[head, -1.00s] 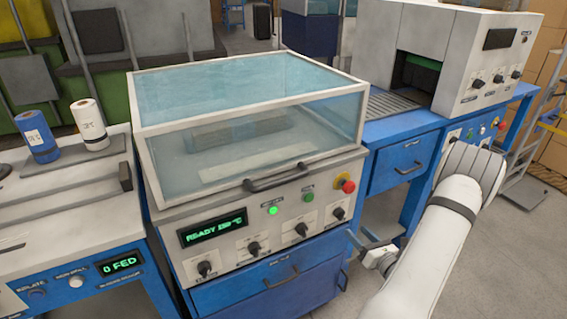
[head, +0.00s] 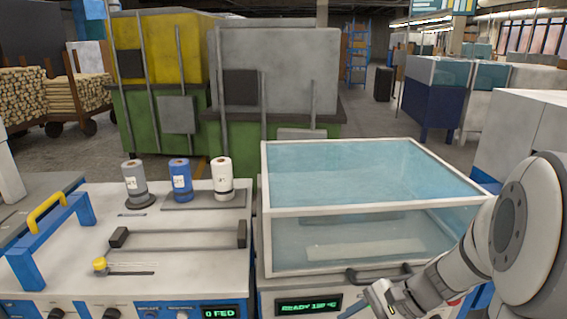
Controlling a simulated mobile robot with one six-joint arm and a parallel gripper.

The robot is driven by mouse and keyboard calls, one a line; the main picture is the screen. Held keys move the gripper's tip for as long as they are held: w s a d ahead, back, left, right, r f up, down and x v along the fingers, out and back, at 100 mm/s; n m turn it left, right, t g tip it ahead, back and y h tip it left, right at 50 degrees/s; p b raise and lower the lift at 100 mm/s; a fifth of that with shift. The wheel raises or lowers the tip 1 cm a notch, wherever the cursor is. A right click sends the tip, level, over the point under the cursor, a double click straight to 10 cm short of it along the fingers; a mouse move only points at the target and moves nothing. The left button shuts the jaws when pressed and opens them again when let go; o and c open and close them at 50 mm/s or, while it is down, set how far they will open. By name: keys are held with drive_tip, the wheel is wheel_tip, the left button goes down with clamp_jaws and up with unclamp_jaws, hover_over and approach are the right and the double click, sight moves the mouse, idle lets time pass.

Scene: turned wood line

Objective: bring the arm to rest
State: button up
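My arm comes in from the right edge in the head view. My gripper (head: 378,299) is low in the picture, in front of the clear-lidded machine (head: 335,208), just below and beside its dark lid handle (head: 380,276). The gripper is small and seen from behind, so I cannot tell whether its fingers are open or shut. I see nothing clearly held in it. The lid is down, and the green display (head: 308,307) reads READY. The arm hides the machine's right front.
To the left is a bench (head: 75,240) with a yellow-handled blue frame (head: 45,215) and grey, blue (head: 181,180) and white (head: 222,178) rolls. Its display reads 0 FED. Green and yellow machines (head: 160,60) stand behind. Open floor shows at the back right.

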drive_tip(key=s+r+n+t+h+p, duration=0.2)
drive_tip(key=s+r+n+h+p, duration=0.3)
drive_tip(key=r+n+h, duration=0.4)
wheel_tip(320, 180, up, 3)
drive_tip(key=n, duration=0.3)
drive_tip(key=shift+s+d+r, duration=0.15)
drive_tip(key=shift+s+r, duration=0.05)
drive_tip(key=shift+s, duration=0.05)
